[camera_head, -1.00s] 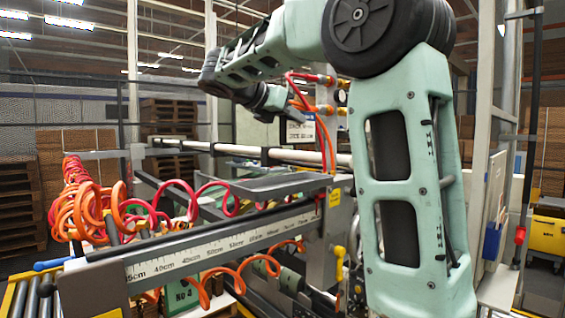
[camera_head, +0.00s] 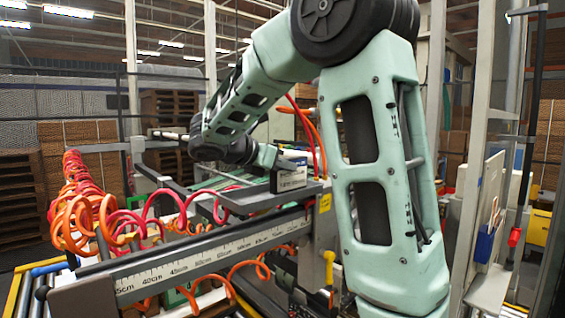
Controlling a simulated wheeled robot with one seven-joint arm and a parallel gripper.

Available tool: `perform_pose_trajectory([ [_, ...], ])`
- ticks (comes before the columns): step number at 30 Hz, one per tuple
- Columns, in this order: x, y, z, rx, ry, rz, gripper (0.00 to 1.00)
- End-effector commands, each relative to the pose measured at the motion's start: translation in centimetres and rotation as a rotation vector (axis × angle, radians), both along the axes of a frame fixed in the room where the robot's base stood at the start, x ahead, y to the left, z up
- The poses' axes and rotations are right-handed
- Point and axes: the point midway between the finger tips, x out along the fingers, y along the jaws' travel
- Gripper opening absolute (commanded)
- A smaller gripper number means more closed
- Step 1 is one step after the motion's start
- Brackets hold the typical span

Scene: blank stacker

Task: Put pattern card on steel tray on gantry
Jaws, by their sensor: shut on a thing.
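The pattern card (camera_head: 291,180), a small dark piece with a white printed face, is upright at the end of my arm. My gripper (camera_head: 274,164) is shut on it; the fingertips are mostly hidden by the wrist and the card. The steel tray (camera_head: 245,203) is a flat grey shelf on the gantry (camera_head: 200,256), the long beam with a centimetre scale. The card is over the right part of the tray. Its lower edge is close to the tray surface, and I cannot tell whether they touch.
Orange and red coiled hoses (camera_head: 100,215) hang at the left and along the beam. A yellow knob (camera_head: 329,262) stands below the beam's right end. A roller conveyor (camera_head: 45,285) is at lower left. The left part of the tray is bare.

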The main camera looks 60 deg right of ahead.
Motion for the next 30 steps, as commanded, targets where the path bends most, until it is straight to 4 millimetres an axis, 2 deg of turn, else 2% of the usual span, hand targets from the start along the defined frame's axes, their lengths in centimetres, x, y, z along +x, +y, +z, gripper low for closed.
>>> perform_pose_trajectory([
  [11,0.0,0.0,-0.5,0.0,-0.001,0.001,0.0],
  [12,0.0,0.0,-0.6,0.0,-0.001,0.001,0.24],
  [14,0.0,0.0,-0.5,0.0,-0.001,0.001,0.41],
  [15,0.0,0.0,-0.5,0.0,-0.001,0.001,0.43],
  [25,0.0,0.1,-0.1,-0.001,-0.002,0.0,0.43],
  [30,0.6,2.2,0.3,-0.001,-0.006,0.005,0.43],
])
